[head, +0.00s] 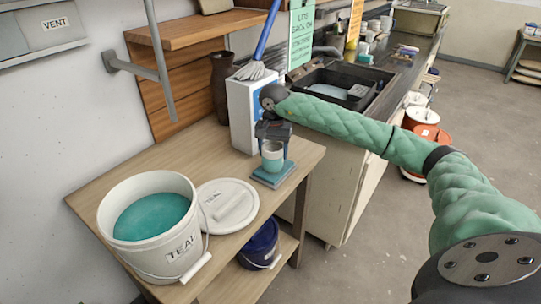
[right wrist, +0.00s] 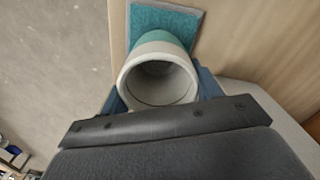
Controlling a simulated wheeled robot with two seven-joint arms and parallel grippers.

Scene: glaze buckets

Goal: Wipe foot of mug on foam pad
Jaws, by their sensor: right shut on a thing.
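The mug (head: 272,151) is white on its upper part and teal toward its foot. It is upright at the foam pad (head: 272,177), a teal square near the right end of the wooden table. In the right wrist view the mug (right wrist: 157,78) shows its open rim, and the pad (right wrist: 192,24) lies behind its foot. My right gripper (head: 272,155) is shut on the mug, with a blue finger on each side. I cannot tell whether the foot touches the pad. My left gripper is not in view.
A white bucket (head: 118,200) of teal glaze stands at the table's left, with its lid (head: 228,204) flat beside it. A white-and-blue container (head: 238,113) stands behind the pad. A dark blue bucket (head: 259,245) sits on the lower shelf. The sink (head: 340,88) is farther back.

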